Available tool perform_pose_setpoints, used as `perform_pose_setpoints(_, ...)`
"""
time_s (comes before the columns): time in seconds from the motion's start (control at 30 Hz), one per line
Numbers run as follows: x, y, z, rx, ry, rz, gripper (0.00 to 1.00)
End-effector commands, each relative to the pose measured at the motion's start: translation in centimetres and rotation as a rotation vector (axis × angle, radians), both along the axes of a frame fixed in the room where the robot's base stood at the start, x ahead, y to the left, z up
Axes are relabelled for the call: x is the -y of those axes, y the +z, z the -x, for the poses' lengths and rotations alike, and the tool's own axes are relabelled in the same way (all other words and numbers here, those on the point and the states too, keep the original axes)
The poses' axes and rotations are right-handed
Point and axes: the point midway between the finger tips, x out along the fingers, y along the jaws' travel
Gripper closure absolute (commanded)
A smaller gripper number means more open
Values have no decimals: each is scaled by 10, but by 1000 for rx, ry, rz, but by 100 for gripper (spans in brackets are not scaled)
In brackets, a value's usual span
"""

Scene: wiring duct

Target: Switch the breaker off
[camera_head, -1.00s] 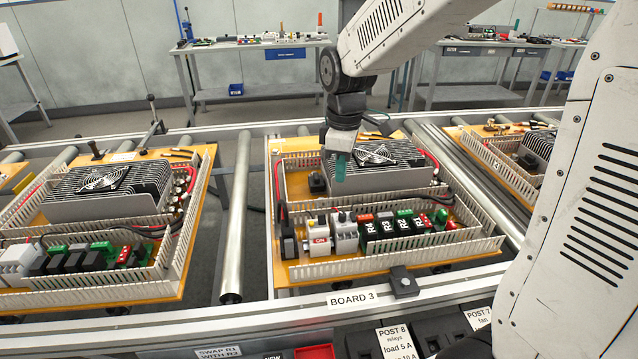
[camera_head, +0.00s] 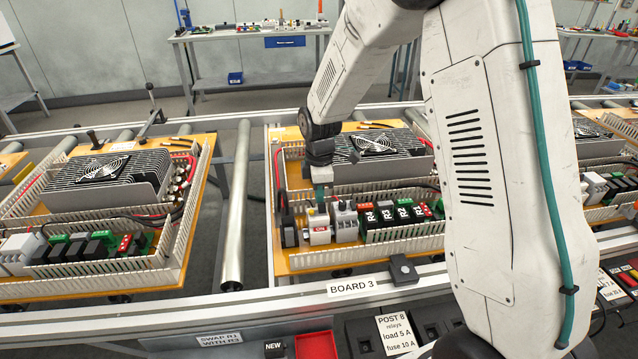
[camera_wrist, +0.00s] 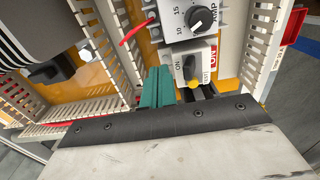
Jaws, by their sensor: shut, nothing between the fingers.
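A grey module with a numbered dial (camera_wrist: 197,20) stands beside the breaker. Relays (camera_head: 385,220) continue the row to the right. Slotted white duct walls (camera_head: 365,253) enclose the row. A finned heatsink with a fan (camera_head: 372,142) lies behind. A red wire (camera_wrist: 138,30) runs close to the fingers.

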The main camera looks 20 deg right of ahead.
Motion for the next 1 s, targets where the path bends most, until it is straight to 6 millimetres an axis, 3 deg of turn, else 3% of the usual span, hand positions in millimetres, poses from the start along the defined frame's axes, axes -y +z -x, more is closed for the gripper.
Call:
perform_pose_setpoints(0.53, 0, -2, 1, 0, -1, 0, 100)
perform_pose_setpoints(1.0, -3, -2, 15, -1, -1, 0, 100)
